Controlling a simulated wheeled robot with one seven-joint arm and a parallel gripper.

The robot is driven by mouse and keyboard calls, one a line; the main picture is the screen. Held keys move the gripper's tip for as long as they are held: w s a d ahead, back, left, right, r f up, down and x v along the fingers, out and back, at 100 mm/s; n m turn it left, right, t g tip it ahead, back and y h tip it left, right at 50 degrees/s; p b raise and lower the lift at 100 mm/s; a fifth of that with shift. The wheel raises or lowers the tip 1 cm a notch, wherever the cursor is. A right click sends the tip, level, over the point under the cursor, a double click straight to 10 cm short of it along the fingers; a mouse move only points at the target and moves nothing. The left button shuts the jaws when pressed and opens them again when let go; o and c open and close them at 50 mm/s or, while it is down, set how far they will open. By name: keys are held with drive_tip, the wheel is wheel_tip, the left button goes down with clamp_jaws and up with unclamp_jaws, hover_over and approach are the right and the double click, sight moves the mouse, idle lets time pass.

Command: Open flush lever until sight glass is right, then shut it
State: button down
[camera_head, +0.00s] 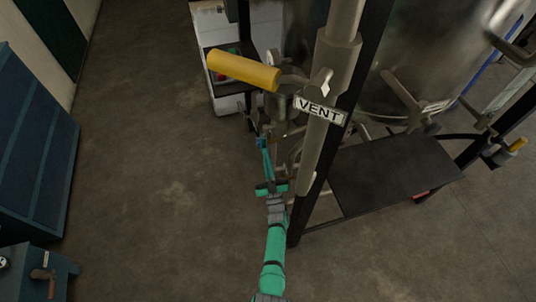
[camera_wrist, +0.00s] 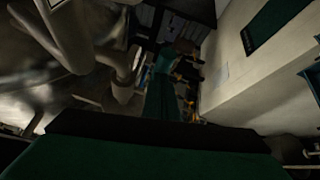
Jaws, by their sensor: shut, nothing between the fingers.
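In the head view my teal arm reaches up beside a grey post, and my gripper (camera_head: 263,146) is at its far end, small, among the pipework below the yellow-handled lever. It is shut and empty. I cannot make out a flush lever label or whether the gripper touches anything. A sight glass cannot be picked out with certainty. In the wrist view a dark green part of my own fills the bottom, and the fingertips cannot be made out.
A yellow-handled lever (camera_head: 243,70) with a VENT sign (camera_head: 319,110) stands out over the pipework. A metal vessel (camera_head: 420,50) is behind the post. A dark platform (camera_head: 390,175) lies at right. Another yellow-tipped handle (camera_head: 516,145) is far right. Floor at left is clear up to blue cabinets (camera_head: 38,150).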

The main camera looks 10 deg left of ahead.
drive_tip(key=shift+w+a+f, duration=0.15)
drive_tip(key=shift+w+a, duration=0.4)
drive_tip(key=shift+a, duration=0.25)
drive_tip(key=shift+s+d+f, duration=0.1)
drive_tip(key=shift+s+d, duration=0.6)
drive_tip(key=shift+s, duration=0.1)
drive_tip(key=s+d+f, duration=0.1)
drive_tip(key=s+f, duration=0.4)
drive_tip(key=f, duration=0.4)
drive_tip(key=shift+s+d+f, duration=0.15)
drive_tip(key=shift+s+f, duration=0.05)
drive_tip(key=shift+f, duration=0.05)
idle(1.0)
